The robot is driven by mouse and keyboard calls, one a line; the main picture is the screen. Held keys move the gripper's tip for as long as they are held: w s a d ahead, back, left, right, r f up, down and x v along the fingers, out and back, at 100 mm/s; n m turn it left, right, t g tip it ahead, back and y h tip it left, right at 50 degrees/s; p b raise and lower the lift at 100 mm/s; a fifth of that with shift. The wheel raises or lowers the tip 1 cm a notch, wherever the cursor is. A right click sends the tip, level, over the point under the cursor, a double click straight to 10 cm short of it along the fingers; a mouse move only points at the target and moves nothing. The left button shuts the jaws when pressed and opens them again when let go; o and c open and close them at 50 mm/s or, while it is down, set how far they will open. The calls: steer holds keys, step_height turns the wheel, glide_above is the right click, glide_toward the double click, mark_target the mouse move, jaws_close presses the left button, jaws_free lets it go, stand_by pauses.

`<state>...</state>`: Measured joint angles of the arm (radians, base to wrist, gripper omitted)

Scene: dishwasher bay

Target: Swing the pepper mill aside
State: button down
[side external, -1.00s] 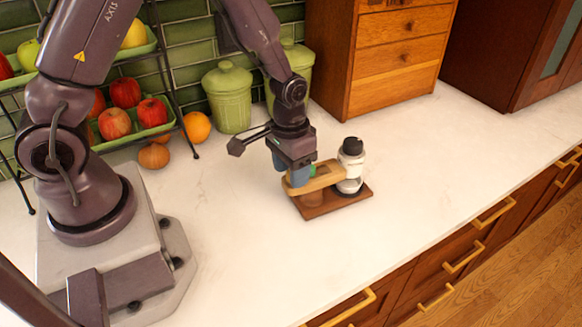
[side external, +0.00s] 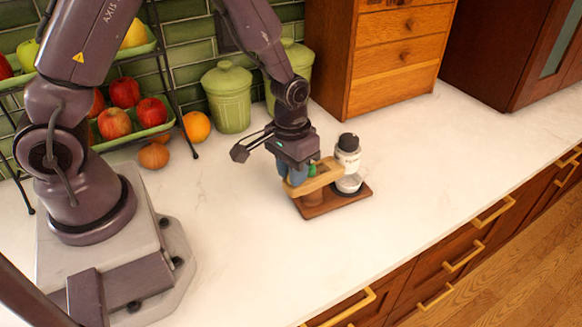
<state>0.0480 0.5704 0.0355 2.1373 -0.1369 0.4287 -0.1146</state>
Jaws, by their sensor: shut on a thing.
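The pepper mill (side external: 347,154) is white with a black cap and is upright at the right end of a light wooden arm (side external: 325,175). The arm sits above a dark wooden base (side external: 329,204) on the counter. A pale round piece with a dark foot (side external: 349,184) stands on the base under the mill, slightly to its right. My gripper (side external: 295,182) points down at the arm's left end and is shut on it. The exact contact of the fingers is small and partly hidden.
Green canisters (side external: 228,97) and a wooden drawer cabinet (side external: 398,55) stand behind. An orange (side external: 196,126) and an onion-like item (side external: 153,156) lie near the fruit rack (side external: 160,128). The white counter (side external: 440,170) is clear to the right and in front.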

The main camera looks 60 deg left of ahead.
steer(key=n, duration=0.1)
steer(key=d+n, duration=0.2)
steer(key=n, duration=0.1)
steer(key=shift+w, duration=0.25)
steer(key=shift+w+d+n, duration=0.45)
steer(key=shift+w+n, duration=0.25)
steer(key=shift+n, duration=1.35)
steer(key=shift+w+d+n, duration=0.5)
steer(key=shift+w+n, duration=0.2)
steer(key=shift+n, duration=1.4)
steer(key=shift+w+d+n, duration=0.45)
steer(key=shift+w+n, duration=0.25)
steer(key=shift+n, duration=1.35)
steer(key=shift+t, duration=0.3)
steer(key=c, duration=1)
jaws_free()
steer(key=shift+o, duration=0.2)
steer(key=shift+r, duration=0.1)
